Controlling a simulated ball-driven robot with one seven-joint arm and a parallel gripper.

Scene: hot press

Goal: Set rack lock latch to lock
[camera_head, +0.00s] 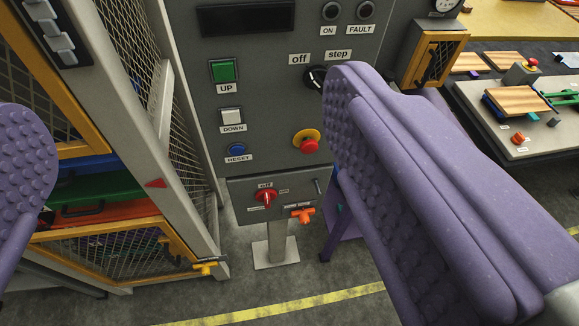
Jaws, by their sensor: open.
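My gripper (190,125) is open and empty, with one purple padded finger at the left edge and the other large at the right. A small yellow latch (205,268) sits at the lower right corner of the yellow-framed mesh door, below and between the fingers. A small orange handle (302,215) sticks out of the lower control box. I cannot tell which of these is the rack lock latch, nor its lock position. Neither finger appears to touch either one.
A grey control panel (265,110) with buttons stands between the fingers. Its lower box has a red rotary switch (266,197). A mesh cage with coloured trays (100,205) stands at left. A workbench (520,145) stands at right. A yellow line (290,305) crosses open floor.

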